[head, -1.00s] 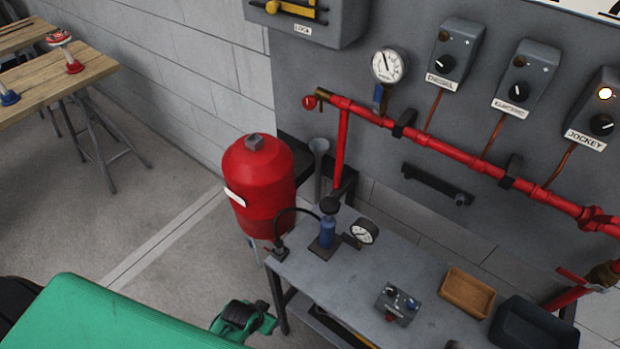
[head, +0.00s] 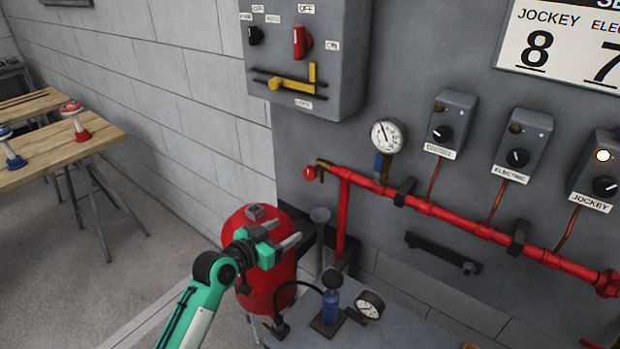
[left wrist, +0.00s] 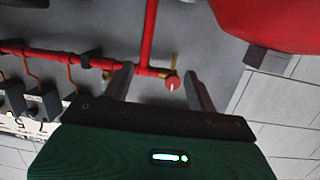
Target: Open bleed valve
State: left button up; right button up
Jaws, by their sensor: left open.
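The small brass valve (head: 321,172) with a round red end (head: 309,173) sits at the left end of the red wall pipe (head: 455,228); I take it as the bleed valve. My left gripper (head: 287,233) is open and empty, below and left of the valve in the head view, in front of the red tank. In the left wrist view the open fingers (left wrist: 158,78) frame the red end (left wrist: 172,82) and the brass part (left wrist: 175,62), apart from them by a distance I cannot tell. My right gripper is out of view.
A red tank (head: 256,285) stands below the pipe. A gauge (head: 387,136) is right of the valve, and a grey control box (head: 300,60) hangs above it. A bench (head: 405,325) carries a blue pump (head: 330,303) and another gauge (head: 369,305).

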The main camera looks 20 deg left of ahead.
aim_at(308, 175)
pick_arm(q)
jog(key=w+a+r+t, duration=0.3)
jog(key=w+r, duration=0.2)
jog(key=r, duration=0.1)
jog(key=p+x, duration=0.1)
jog(key=x, duration=0.3)
jog(key=p+x, duration=0.1)
jog(key=x, duration=0.3)
jog(key=p+x, duration=0.1)
jog(key=x, duration=0.3)
jog(key=shift+s+d+f+p, duration=0.1)
jog(key=shift+d+f+p, duration=0.05)
jog(key=shift+d+p, duration=0.15)
jog(key=shift+w+d, duration=0.2)
jog(key=shift+w, duration=0.3)
jog(key=shift+w+f, duration=0.1)
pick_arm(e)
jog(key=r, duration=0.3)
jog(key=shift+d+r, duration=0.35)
pick_arm(q)
jog(key=c, duration=1)
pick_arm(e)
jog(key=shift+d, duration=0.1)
